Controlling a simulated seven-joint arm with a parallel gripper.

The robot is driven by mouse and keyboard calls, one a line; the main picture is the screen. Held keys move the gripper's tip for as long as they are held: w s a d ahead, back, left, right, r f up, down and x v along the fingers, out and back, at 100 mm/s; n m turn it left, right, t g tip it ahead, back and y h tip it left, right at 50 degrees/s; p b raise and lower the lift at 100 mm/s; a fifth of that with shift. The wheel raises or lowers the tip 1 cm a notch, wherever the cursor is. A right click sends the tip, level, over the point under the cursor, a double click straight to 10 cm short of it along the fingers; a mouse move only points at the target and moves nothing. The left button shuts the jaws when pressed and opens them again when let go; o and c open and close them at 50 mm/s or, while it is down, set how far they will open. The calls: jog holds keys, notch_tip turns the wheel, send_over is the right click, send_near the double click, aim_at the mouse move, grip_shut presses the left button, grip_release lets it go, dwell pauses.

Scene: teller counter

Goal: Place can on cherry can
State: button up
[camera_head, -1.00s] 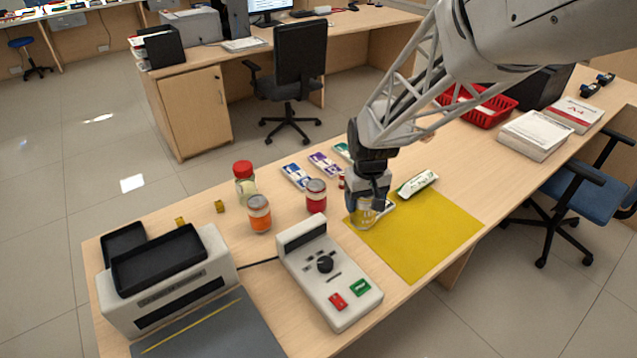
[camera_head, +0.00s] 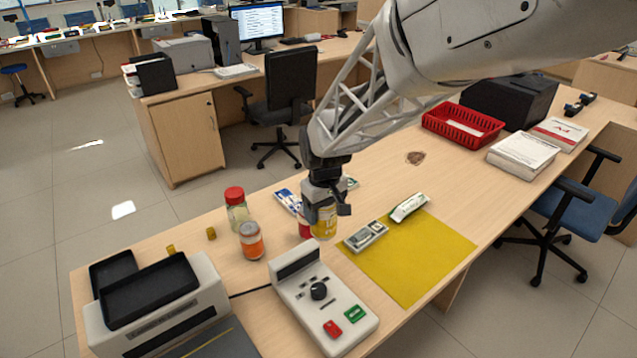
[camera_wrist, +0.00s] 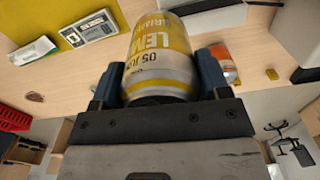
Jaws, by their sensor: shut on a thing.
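My gripper (camera_head: 325,208) is shut on a yellow lemon can (camera_head: 324,226). In the wrist view the lemon can (camera_wrist: 160,62) sits between the two fingers (camera_wrist: 160,85), its printed label facing the camera. The red can (camera_head: 304,229), which I take to be the cherry can, stands on the counter just left of the held can. It is mostly hidden by my gripper and the lemon can. I cannot tell whether the two cans touch, or how high the lemon can is.
An orange can (camera_head: 251,241) and a red-lidded jar (camera_head: 236,210) stand to the left.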

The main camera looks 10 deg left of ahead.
jog(key=w+a, duration=0.3)
jog(key=w, duration=0.4)
jog(key=w+a+f, duration=0.1)
jog(key=w+a, duration=0.2)
jog(key=w, duration=0.4)
jog(key=shift+w+a+f, duration=0.15)
jog(key=shift+w+f, duration=0.05)
jog(key=shift+w, duration=0.15)
jog(key=shift+f, duration=1.75)
jog(key=shift+f, duration=0.1)
jog(key=o, duration=1.2)
jog(key=shift+f, duration=0.1)
jog(key=shift+o, duration=0.2)
jog(key=shift+r, duration=0.2)
notch_tip(320, 180, up, 12)
